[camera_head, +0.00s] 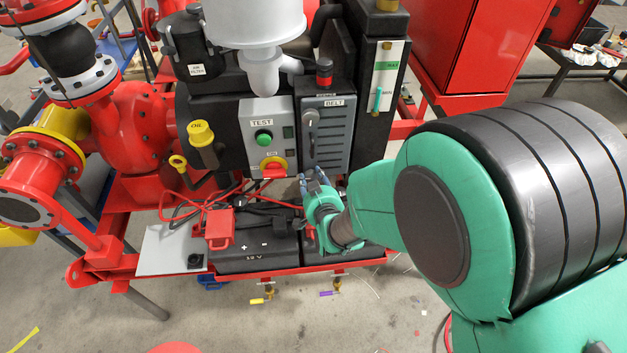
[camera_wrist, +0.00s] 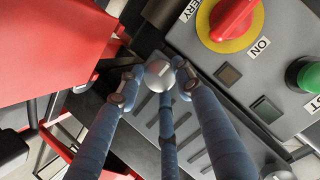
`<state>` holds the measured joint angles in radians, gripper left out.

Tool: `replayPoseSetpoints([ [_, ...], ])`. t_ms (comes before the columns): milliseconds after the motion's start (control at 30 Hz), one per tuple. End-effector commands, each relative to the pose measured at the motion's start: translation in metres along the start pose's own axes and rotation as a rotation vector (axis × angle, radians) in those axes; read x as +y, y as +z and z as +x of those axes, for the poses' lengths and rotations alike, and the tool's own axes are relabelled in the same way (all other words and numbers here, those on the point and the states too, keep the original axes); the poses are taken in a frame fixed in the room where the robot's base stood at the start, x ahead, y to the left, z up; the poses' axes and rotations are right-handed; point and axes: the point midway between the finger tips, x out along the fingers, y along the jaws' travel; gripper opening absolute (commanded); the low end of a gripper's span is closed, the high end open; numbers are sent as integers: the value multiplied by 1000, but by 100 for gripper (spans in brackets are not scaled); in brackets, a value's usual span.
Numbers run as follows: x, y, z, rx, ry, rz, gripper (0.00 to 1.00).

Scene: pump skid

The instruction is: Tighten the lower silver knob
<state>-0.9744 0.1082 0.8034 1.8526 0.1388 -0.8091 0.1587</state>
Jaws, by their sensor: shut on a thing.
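The lower silver knob (camera_wrist: 157,71) is a small round knob at the lower end of the grey slotted belt cover (camera_wrist: 205,160). In the wrist view my gripper (camera_wrist: 160,82) is shut on it, with its blue-grey fingers around its sides. In the head view my gripper (camera_head: 316,181) is at the bottom of the belt cover (camera_head: 335,130), and it hides the lower knob there. A second silver-grey knob (camera_head: 310,116) is higher on the cover. A rounded silver part shows at the bottom right edge of the wrist view.
A control panel (camera_head: 258,110) with a green button (camera_head: 264,138) and a red rotary switch (camera_head: 273,168) is left of the cover. The black 12 V battery (camera_head: 252,248) and red cables lie below. A red box side (camera_wrist: 60,55) is close to my fingers in the wrist view.

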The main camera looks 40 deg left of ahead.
Motion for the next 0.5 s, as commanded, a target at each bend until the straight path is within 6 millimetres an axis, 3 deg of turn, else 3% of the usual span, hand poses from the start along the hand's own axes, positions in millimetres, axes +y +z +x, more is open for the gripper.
replayPoseSetpoints([
  [500, -9, -5, 1, 7, 172, -417, 9],
])
